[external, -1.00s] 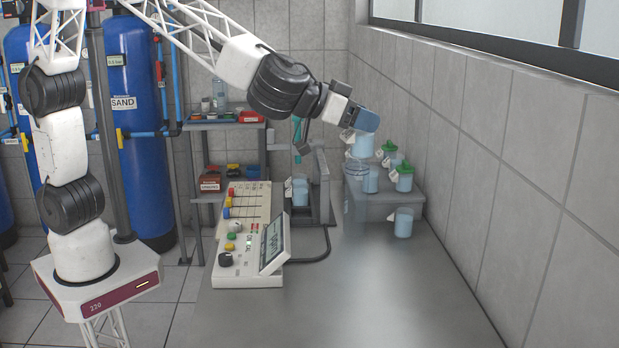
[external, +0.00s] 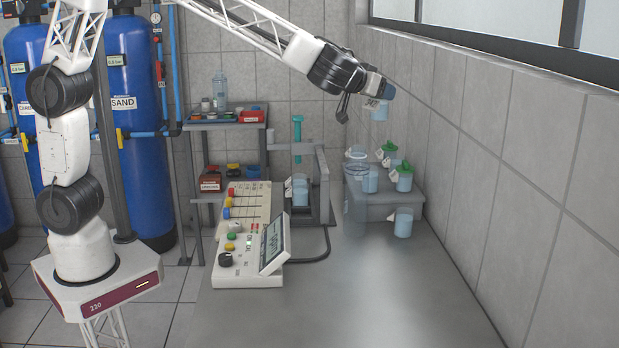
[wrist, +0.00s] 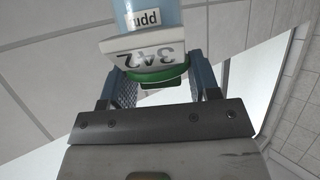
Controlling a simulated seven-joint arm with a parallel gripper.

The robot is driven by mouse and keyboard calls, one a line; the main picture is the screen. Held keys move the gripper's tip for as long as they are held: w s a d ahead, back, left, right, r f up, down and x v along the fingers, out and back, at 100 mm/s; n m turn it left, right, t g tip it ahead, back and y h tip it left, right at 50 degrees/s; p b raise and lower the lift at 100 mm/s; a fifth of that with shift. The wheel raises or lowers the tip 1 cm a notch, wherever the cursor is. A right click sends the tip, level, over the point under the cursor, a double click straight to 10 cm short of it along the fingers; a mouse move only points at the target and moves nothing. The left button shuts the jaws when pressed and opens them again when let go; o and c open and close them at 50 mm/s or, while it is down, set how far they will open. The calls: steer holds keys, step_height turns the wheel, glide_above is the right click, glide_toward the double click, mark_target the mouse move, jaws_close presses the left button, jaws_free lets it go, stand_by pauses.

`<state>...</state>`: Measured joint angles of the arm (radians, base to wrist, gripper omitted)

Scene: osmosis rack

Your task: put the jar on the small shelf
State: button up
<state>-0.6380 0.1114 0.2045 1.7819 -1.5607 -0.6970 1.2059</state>
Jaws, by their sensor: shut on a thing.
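My gripper (external: 387,90) is shut on a pale blue jar (external: 380,111), high above the back of the bench near the right wall. In the wrist view the jar (wrist: 148,18) has a green lid between the two blue fingers (wrist: 163,82) and a white tag reading "342". A low grey raised platform (external: 385,211) by the right wall holds several similar jars. I cannot tell which one the task means.
A control panel (external: 255,255) and a grey stand (external: 318,190) holding a blue jar occupy the bench's left side. The front of the bench (external: 370,300) is clear. Blue tanks (external: 133,130) stand behind my base.

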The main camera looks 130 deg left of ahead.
steer(key=s+a+n+g, duration=0.2)
steer(key=s+a, duration=0.6)
steer(key=a, duration=0.1)
step_height(320, 180, down, 11)
steer(key=shift+w, duration=0.2)
steer(key=shift+f, duration=0.15)
step_height(320, 180, down, 6)
steer(key=shift+f, duration=0.15)
stand_by(0.3)
steer(key=shift+f, duration=1.8)
steer(key=shift+f, duration=0.1)
steer(key=o, duration=0.9)
